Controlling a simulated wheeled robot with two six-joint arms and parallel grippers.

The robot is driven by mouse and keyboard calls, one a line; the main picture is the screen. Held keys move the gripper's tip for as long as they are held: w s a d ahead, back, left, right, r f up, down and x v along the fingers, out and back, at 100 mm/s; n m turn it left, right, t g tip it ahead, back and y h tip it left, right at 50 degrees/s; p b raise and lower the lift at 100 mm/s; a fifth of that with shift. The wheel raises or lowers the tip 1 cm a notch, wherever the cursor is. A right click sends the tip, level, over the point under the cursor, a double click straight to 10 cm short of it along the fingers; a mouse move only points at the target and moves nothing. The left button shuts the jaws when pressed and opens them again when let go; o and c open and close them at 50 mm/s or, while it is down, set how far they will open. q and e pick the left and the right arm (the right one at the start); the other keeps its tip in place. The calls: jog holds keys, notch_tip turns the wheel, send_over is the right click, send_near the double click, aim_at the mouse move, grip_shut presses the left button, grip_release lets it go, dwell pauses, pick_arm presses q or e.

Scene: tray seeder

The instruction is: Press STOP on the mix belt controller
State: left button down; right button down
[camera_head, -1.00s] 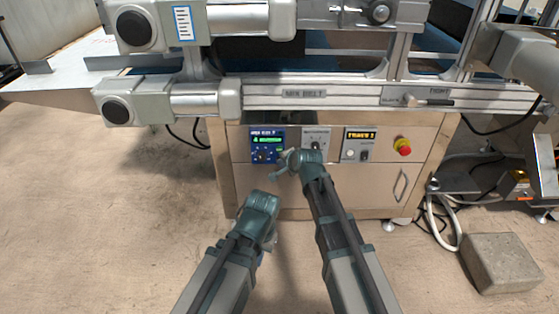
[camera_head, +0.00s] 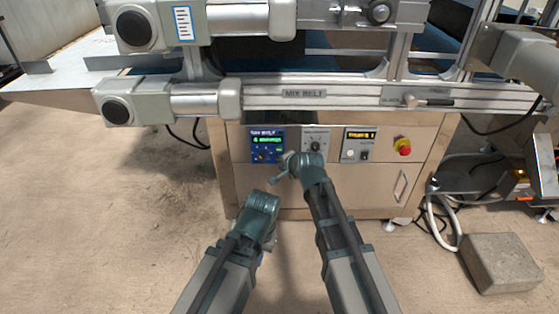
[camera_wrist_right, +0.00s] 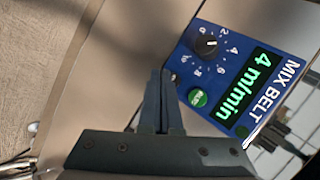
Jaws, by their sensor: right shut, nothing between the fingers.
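The mix belt controller (camera_head: 267,145) is a blue panel on the steel cabinet front, left of centre in the head view. In the right wrist view, the controller (camera_wrist_right: 252,70) shows rotated, with a lit green display (camera_wrist_right: 247,84) reading 4 m/min, a black dial (camera_wrist_right: 207,45) and a green button (camera_wrist_right: 197,98).
Right of the controller are a grey dial panel (camera_head: 316,143), a yellow-display panel (camera_head: 359,145) and a red emergency knob (camera_head: 402,146). The belt frame (camera_head: 345,97) overhangs the cabinet (camera_head: 350,187). A concrete block (camera_head: 500,263) lies on the floor at right.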

jog(key=s, duration=0.5)
dwell(0.4)
dwell(0.6)
jog(key=s+d+f+n+g+h, duration=0.2)
jog(key=s+d+f+n+g, duration=0.3)
jog(key=s+d, duration=0.4)
jog(key=s+d+f+n+g+h, duration=0.25)
jog(key=s+d+n, duration=0.4)
jog(key=s, duration=0.35)
jog(key=s+a+r+n+g+p, duration=0.25)
jog(key=s+a+r+p, duration=0.25)
jog(key=a+r+p, duration=0.4)
notch_tip(320, 180, up, 36)
jog(key=a+p, duration=0.1)
jog(key=p, duration=3.5)
jog(key=shift+s+a+r+n+t, duration=0.15)
jog(key=shift+s+n+t, duration=0.2)
jog(key=shift+n+t, duration=0.05)
